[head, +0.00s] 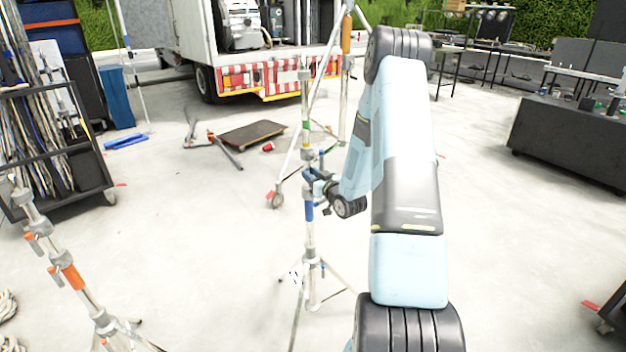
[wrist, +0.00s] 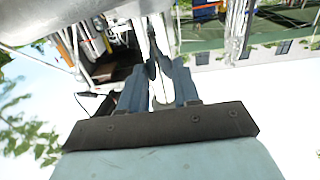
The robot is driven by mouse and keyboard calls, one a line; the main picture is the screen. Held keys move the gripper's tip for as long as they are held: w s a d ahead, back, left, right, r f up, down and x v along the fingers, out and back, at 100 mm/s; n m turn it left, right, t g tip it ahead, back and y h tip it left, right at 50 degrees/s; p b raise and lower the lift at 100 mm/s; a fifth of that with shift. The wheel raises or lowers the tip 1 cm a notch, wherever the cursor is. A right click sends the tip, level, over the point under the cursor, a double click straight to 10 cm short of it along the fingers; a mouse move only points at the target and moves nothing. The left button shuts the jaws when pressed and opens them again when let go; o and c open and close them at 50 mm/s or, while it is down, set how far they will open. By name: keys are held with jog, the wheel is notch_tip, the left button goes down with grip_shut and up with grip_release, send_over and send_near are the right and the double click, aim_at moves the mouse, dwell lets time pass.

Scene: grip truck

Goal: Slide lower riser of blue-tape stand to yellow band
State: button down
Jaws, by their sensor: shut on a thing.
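The blue-tape stand (head: 309,212) stands upright on its spread legs in the middle of the head view. Its blue tape is on the column just below my gripper. Above the grip, the slim riser shows a green band and a small yellow band (head: 305,123). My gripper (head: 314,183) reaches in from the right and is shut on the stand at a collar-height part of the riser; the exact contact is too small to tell. In the wrist view my two fingers (wrist: 160,88) close toward a thin dark part, with pale metal beyond.
An orange-tape stand (head: 73,277) is at the lower left. A wheeled stand with an orange band (head: 347,35) is close behind. A dark flat board (head: 253,133), a cart (head: 60,155), a truck (head: 235,75) and a black case (head: 570,140) surround open floor.

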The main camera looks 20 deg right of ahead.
aim_at(308, 141)
jog(key=shift+r, duration=6.1)
jog(key=c, duration=0.6)
grip_release()
jog(key=s+d, duration=0.2)
jog(key=s, duration=1.1)
jog(key=shift+s+d, duration=0.2)
jog(key=shift+s, duration=0.1)
jog(key=shift+f, duration=0.1)
